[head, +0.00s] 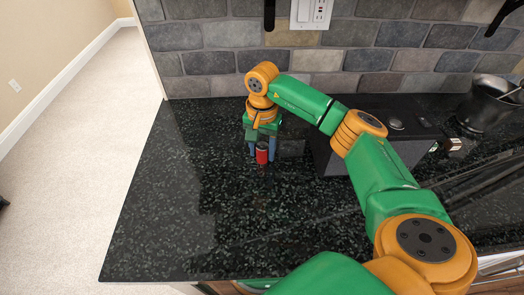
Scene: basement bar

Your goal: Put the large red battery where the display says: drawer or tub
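A red battery (262,156) with a dark top is upright near the back left of the black counter. My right gripper (262,151) points down over it, with one blue finger on each side of the battery. The fingers look very close to its sides, but I cannot tell whether they grip it. Its base is at or just above the counter; which one is unclear. No readable display and no tub show clearly. My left gripper is out of view.
A dark box (325,156) stands right of the gripper, partly behind my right arm. A dark pot (484,106) stands at the back right. The speckled counter (190,215) is clear at the front left. A brick wall (340,60) bounds the back.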

